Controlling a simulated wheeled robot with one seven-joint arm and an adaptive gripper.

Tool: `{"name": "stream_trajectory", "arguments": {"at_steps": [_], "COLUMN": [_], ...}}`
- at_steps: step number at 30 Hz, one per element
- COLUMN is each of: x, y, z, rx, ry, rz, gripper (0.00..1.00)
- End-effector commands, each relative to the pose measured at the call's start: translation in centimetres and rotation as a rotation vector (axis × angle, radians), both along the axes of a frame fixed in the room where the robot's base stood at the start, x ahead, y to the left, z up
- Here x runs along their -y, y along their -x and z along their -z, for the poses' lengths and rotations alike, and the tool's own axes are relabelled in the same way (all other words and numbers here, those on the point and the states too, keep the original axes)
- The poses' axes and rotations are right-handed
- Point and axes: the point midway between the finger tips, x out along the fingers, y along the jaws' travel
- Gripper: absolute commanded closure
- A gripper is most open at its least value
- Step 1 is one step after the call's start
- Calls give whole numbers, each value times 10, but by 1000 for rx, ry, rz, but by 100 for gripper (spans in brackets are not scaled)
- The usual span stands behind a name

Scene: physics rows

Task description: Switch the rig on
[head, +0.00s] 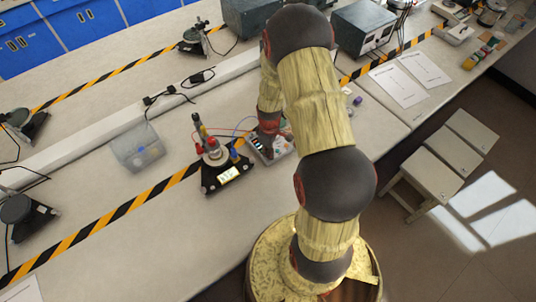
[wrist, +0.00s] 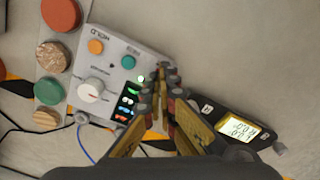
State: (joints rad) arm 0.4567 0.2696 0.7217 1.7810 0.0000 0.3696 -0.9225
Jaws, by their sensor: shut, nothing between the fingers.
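A light grey control box (wrist: 108,75) lies on the bench in the wrist view. It carries a white knob (wrist: 92,88), an orange button (wrist: 95,46), a green button (wrist: 128,62), a small lit green lamp and a row of coloured switches or indicators (wrist: 128,101). The box also shows in the head view (head: 281,150), partly hidden by my arm. A black instrument (wrist: 238,127) with a lit yellow display sits to its right. In the head view it is the black base (head: 226,178) with upright posts. My gripper (wrist: 165,75) is shut and empty, its tips at the box's right edge; contact is unclear.
A strip with several round pads, red, green and wooden (wrist: 52,58), lies left of the box. Cables run around it. Yellow-black tape (head: 110,218) crosses the bench. The front bench area is clear.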

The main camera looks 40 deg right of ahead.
Motion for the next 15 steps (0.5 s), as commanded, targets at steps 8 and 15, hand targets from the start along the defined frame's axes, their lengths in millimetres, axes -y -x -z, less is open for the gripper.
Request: {"name": "stream_trajectory", "arguments": {"at_steps": [8, 15], "x": [0, 0], "y": [0, 0], "z": [-20, -38], "rx": [0, 0], "ry": [0, 1], "rz": [0, 0], "gripper": [100, 100]}}
